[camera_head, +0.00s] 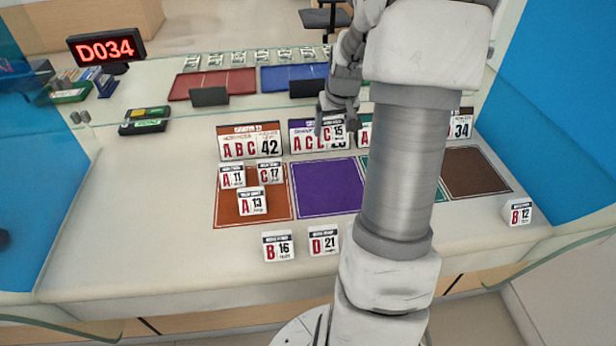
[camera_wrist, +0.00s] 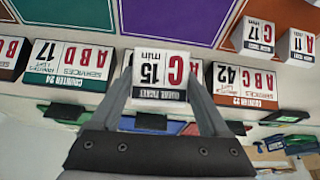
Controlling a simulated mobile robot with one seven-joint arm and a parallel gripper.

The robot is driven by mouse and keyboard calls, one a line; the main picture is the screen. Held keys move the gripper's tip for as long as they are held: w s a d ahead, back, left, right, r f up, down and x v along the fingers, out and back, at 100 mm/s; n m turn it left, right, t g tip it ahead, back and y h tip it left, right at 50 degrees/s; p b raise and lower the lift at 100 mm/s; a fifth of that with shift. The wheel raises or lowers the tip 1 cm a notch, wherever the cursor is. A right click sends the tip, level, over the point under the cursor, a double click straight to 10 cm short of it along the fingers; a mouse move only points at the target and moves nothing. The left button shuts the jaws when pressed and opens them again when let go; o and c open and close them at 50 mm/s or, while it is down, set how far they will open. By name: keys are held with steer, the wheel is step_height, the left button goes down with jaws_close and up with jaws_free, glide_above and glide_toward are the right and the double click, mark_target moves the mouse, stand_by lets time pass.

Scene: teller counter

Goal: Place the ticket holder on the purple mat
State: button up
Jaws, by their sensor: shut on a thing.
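The held ticket holder (camera_wrist: 161,72), a white block marked C 15 min, sits between the fingers of my gripper (camera_wrist: 160,85). In the head view, the ticket holder (camera_head: 333,132) is in front of the sign behind the purple mat, and my gripper (camera_head: 334,108) is partly hidden by my arm. The purple mat (camera_head: 328,187) lies bare on the counter; its right edge is close to my arm. The purple mat also shows at the top of the wrist view (camera_wrist: 165,20). I cannot tell the holder's exact height above the counter.
Ticket holders A 11 (camera_head: 232,177), C 17 (camera_head: 270,172) and A 13 (camera_head: 252,201) stand on the orange mat (camera_head: 225,214). B 16 (camera_head: 278,246) and D 21 (camera_head: 323,240) stand in front; B 12 (camera_head: 518,213) is right. Signs, including ABC 42 (camera_head: 249,143), line the mats' back edge.

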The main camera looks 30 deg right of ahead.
steer(key=s+d, duration=0.2)
steer(key=d, duration=0.2)
steer(key=b, duration=0.3)
glide_above(307, 170)
steer(key=s, duration=0.1)
steer(key=shift+m, duration=0.3)
steer(key=f, duration=0.6)
steer(key=shift+s+a+f, duration=0.1)
steer(key=shift+s+a, duration=0.1)
steer(key=shift+a, duration=0.1)
step_height(307, 170, down, 4)
steer(key=shift+f+b, duration=0.1)
steer(key=shift+b, duration=0.35)
steer(key=o, duration=1.1)
steer(key=shift+f, duration=0.1)
steer(key=shift+o, duration=1.4)
